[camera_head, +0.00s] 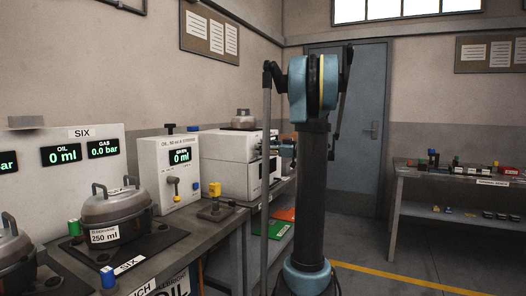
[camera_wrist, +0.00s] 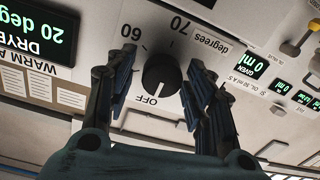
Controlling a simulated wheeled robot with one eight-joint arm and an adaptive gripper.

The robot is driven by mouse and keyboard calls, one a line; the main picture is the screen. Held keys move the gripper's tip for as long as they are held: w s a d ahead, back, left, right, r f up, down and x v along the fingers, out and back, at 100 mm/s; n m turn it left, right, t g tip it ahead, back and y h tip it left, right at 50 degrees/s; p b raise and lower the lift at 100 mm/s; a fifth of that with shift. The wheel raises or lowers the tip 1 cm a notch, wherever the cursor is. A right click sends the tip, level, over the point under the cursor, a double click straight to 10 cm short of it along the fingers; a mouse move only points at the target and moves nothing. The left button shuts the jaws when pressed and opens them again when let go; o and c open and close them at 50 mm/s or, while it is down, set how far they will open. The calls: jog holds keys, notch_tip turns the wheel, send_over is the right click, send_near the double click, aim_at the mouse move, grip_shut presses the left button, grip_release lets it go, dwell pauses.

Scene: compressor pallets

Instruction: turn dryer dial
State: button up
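The dryer dial (camera_wrist: 162,75) is a round black knob on a pale panel, seen upside down in the wrist view. The marks OFF, 60 and 70 degrees stand around it, and its pointer seems to face OFF. My gripper (camera_wrist: 160,68) is open, with one finger on each side of the dial and visible gaps between. In the head view the white dryer (camera_head: 226,165) stands on the bench behind the oil station; its dial cannot be made out, and my arm partly blocks that area.
An oil dispenser (camera_head: 168,172) with a 0 ml display stands beside the dryer. A metal pot (camera_head: 115,207) labelled 250 ml sits on the near bench. A side table (camera_head: 455,176) with small parts is at the right. The floor in between is clear.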

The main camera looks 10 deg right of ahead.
jog(key=c, duration=0.6)
